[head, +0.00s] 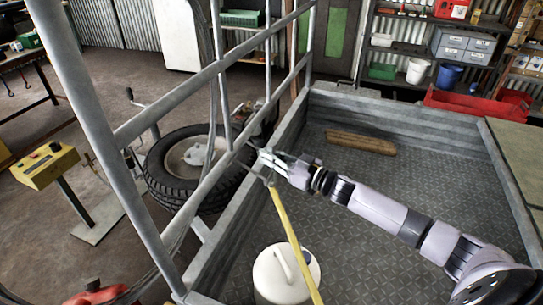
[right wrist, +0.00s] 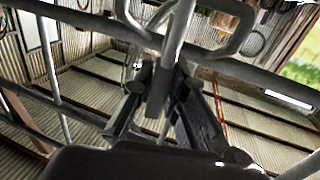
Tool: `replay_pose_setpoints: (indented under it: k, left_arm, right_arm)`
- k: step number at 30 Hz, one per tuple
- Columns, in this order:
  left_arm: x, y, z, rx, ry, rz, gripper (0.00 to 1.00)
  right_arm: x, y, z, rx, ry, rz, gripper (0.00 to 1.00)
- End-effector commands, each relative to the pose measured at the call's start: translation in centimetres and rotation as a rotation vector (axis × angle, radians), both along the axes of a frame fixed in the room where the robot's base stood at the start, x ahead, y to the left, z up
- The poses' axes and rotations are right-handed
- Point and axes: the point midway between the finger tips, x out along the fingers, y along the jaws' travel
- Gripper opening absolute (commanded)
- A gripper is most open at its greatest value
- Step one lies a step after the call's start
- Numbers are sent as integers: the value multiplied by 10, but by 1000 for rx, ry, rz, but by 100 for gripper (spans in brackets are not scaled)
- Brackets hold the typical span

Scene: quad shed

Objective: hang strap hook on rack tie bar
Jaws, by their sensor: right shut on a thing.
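My right gripper (head: 268,163) is at the side rail of the grey tubular rack (head: 172,105), at the cargo bed's left edge. It is shut on the grey metal strap hook, whose shank (right wrist: 162,85) stands between the two fingers in the right wrist view. The hook's curved end (right wrist: 245,22) is above the fingertips, close to a grey rack bar (right wrist: 270,82) crossing the view. I cannot tell whether the hook is over the bar or only in front of it. The yellow strap (head: 292,238) runs down from the gripper area. My left gripper is not in view.
A white jug (head: 286,277) stands in the bed near the strap. A tyre (head: 188,167) and a yellow box on a post (head: 45,166) are left of the rack. The bed's middle is clear.

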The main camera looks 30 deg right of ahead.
Motion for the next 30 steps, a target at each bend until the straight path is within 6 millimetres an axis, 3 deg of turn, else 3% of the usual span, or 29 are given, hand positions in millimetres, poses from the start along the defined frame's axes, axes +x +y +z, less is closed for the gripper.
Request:
replay_pose_setpoints:
  k: [30]
  left_arm:
    - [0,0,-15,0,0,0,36]
  right_arm:
    - [0,0,-26,1,0,0,0]
